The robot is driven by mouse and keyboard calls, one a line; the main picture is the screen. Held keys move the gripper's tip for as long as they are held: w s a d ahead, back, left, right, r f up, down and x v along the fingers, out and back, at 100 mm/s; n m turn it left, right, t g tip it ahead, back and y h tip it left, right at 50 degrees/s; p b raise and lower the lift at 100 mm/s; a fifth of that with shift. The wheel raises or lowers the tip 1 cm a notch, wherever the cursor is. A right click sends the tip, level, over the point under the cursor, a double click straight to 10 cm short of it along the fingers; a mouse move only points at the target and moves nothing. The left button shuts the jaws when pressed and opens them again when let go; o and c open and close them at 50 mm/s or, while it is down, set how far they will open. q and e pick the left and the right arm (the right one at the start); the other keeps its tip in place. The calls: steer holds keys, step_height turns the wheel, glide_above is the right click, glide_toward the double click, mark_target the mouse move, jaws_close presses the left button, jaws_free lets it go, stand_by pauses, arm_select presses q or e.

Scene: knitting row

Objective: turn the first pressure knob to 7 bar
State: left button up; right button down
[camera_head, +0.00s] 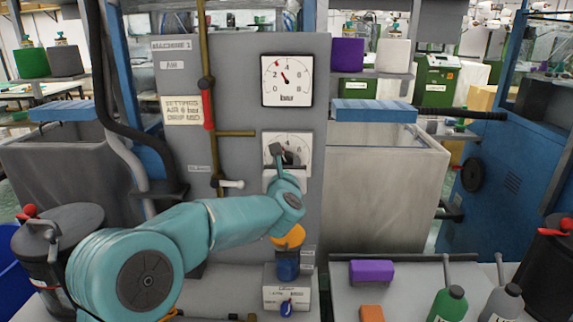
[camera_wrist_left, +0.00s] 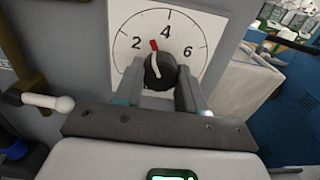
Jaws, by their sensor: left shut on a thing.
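The pressure knob (camera_wrist_left: 158,72) is dark and round with a red pointer, in front of a white dial (camera_wrist_left: 188,22) marked 2, 4 and 6. Its pointer stands between 2 and 4 in the left wrist view. My left gripper (camera_wrist_left: 162,80) is shut on the knob, one finger on each side. In the head view the same dial (camera_head: 300,141) is partly covered by my left gripper (camera_head: 280,155), and the knob is mostly hidden. Above it, a bar gauge (camera_head: 287,93) has a needle pointing up and left, between 2 and 4. My right gripper is not in view.
A brass pipe with a red handle (camera_head: 208,110) and a white-ended lever (camera_head: 232,184) stand left of the dial. An orange round part (camera_head: 290,238) and a blue knob (camera_head: 286,307) sit below.

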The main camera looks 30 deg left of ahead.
arm_select(q)
steer(key=m+b, duration=0.1)
steer(key=m, duration=0.3)
steer(key=shift+m+b, duration=0.3)
steer(key=shift+m, duration=0.1)
steer(key=m, duration=0.2)
steer(key=shift+m, duration=0.4)
steer(key=m, duration=0.3)
steer(key=shift+a+m, duration=0.1)
steer(key=shift+m, duration=0.3)
steer(key=m+p, duration=0.1)
steer(key=m, duration=0.1)
steer(key=shift+r+m, duration=0.15)
steer(key=shift+m, duration=0.15)
steer(key=m+p, duration=0.1)
steer(key=m, duration=0.2)
steer(key=shift+m, duration=0.3)
steer(key=m+p, duration=0.2)
steer(key=m, duration=0.4)
steer(key=shift+r+p, duration=0.1)
steer(key=shift+p, duration=0.2)
